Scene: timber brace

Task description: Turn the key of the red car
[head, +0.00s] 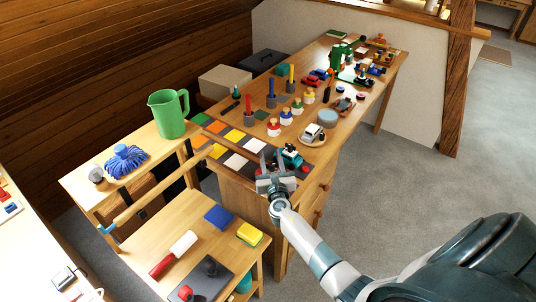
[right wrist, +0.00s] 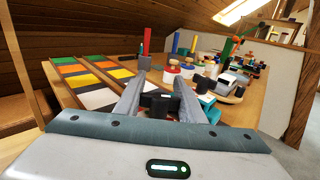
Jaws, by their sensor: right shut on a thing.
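My right gripper (head: 269,163) is over the near end of the long workbench, beside a teal toy car (head: 291,156). In the right wrist view its two fingers (right wrist: 160,98) are closed on a small black object (right wrist: 160,103); I cannot tell what it is. Part of the teal car shows just right of the fingers. My left gripper is not in view.
A green pitcher (head: 168,112) stands on the side table. Grey floor is open at the right.

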